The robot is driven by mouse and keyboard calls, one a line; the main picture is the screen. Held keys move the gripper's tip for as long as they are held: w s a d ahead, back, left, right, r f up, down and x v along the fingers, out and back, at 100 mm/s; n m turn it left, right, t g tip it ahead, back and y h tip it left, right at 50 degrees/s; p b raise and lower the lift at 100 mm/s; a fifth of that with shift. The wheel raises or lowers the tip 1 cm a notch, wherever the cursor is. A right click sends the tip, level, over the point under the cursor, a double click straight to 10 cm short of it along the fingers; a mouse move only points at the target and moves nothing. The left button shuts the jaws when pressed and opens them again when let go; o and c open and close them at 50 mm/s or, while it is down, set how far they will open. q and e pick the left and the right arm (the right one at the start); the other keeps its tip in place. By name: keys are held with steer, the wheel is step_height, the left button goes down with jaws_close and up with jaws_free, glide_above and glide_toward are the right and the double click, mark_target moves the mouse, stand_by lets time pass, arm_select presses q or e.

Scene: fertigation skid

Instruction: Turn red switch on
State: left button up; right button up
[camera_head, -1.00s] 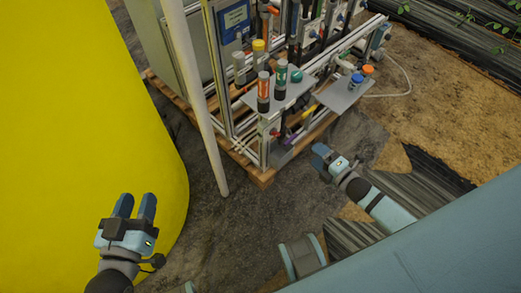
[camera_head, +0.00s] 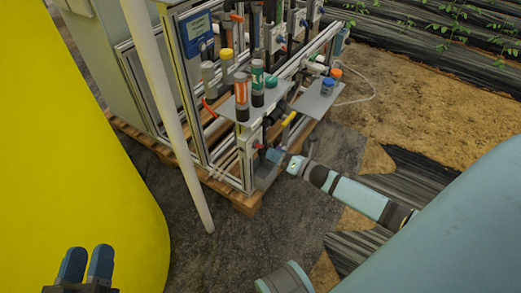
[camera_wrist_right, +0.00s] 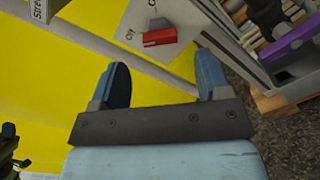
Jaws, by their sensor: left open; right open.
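The red switch (camera_wrist_right: 160,37) shows in the right wrist view as a red handle on a light grey plate. The handle lies roughly sideways, near the label "Off"; a second label above is cut off. My right gripper (camera_wrist_right: 162,66) is open and empty, with the switch just beyond and between its fingertips in the picture. Contact cannot be seen. In the head view my right gripper (camera_head: 272,162) is at the skid's lower front corner, by a small red part (camera_head: 258,146). My left gripper (camera_head: 87,256) is open and empty at the bottom left.
The skid's metal frame stands on a wooden pallet (camera_head: 245,203). A shelf (camera_head: 243,115) with capped bottles sits above my right gripper. A white pole (camera_head: 168,120) stands in front, and a large yellow tank (camera_head: 80,160) is at left. A purple part (camera_wrist_right: 290,47) is right of the switch.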

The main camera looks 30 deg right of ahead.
mark_target(262, 147)
steer(key=b+x, duration=0.1)
steer(key=x, duration=0.5)
steer(key=shift+w+a, duration=0.1)
arm_select(q)
step_height(262, 147, down, 3)
steer(key=shift+r+g, duration=0.1)
steer(key=shift+g, duration=0.5)
arm_select(e)
steer(key=shift+c, duration=0.2)
arm_select(q)
steer(key=shift+r, duration=0.1)
arm_select(e)
steer(key=c, duration=0.9)
